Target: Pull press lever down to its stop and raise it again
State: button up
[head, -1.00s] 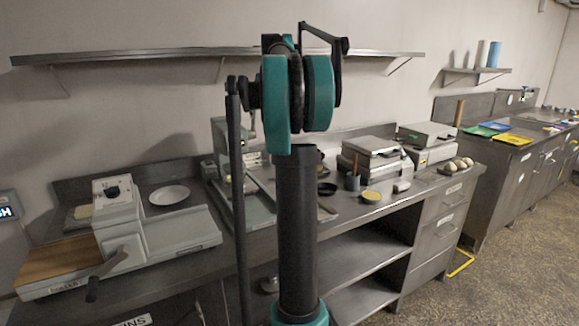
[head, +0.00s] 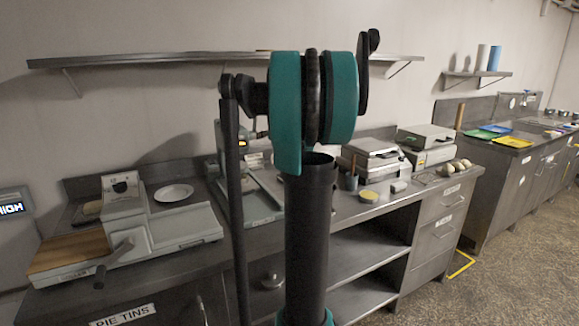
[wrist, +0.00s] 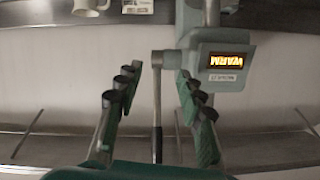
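The press head (wrist: 218,62) is grey-green, with a lit display, and appears inverted in the wrist view. The press lever (wrist: 157,112), a metal rod with a dark handle lower in the picture, runs from beside the head. My gripper (wrist: 159,73) is open, one finger on each side of the lever, with gaps visible on both sides. Neither finger appears to touch it. In the head view the press (head: 221,150) stands on the counter, partly hidden behind my arm, which also hides my gripper.
On the counter (head: 100,262) are a sheeter-like machine with a crank (head: 125,215) at the left, a white plate (head: 174,194), and boxy appliances (head: 372,155) to the right. A long wall shelf (head: 140,60) runs above. Open floor lies at the right.

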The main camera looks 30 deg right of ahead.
jog(key=shift+f+t, duration=2.1)
jog(key=shift+f, duration=0.7)
jog(key=s+d, duration=0.1)
jog(key=s, duration=1.5)
jog(key=shift+s, duration=0.1)
